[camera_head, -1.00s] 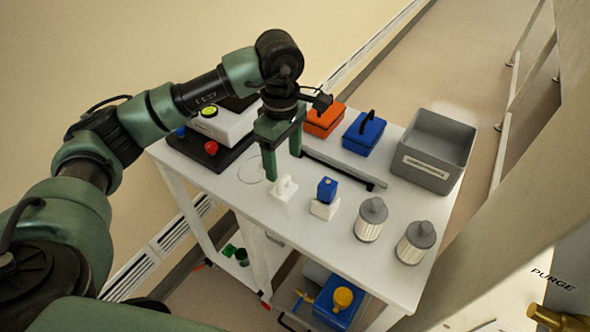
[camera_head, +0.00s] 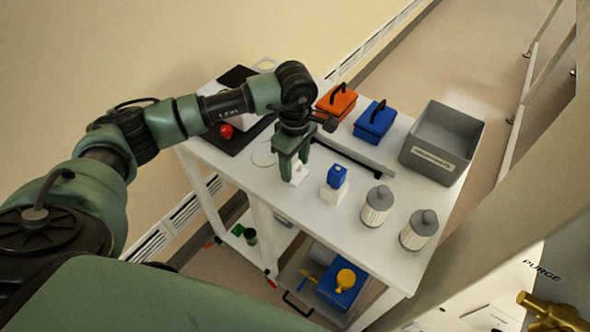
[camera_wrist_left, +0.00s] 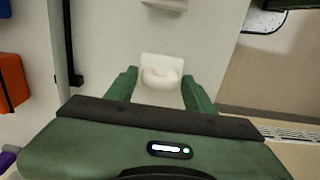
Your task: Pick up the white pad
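The white pad (camera_head: 300,174) stands on the white table, partly hidden by my left gripper in the head view. It is a small white block with a raised, rounded top part in the left wrist view (camera_wrist_left: 160,76). My left gripper (camera_head: 295,168) is down at the pad, pointing downward. Its two green fingers (camera_wrist_left: 160,90) are apart, one on each side of the pad, with a gap showing in the wrist view. My right gripper is not in view.
A blue block on a white block (camera_head: 335,184) stands just right of the pad. Two ribbed canisters (camera_head: 377,206) stand further right. A dark rail (camera_head: 352,155), an orange box (camera_head: 336,102), a blue box (camera_head: 375,123) and a grey bin (camera_head: 441,143) are behind.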

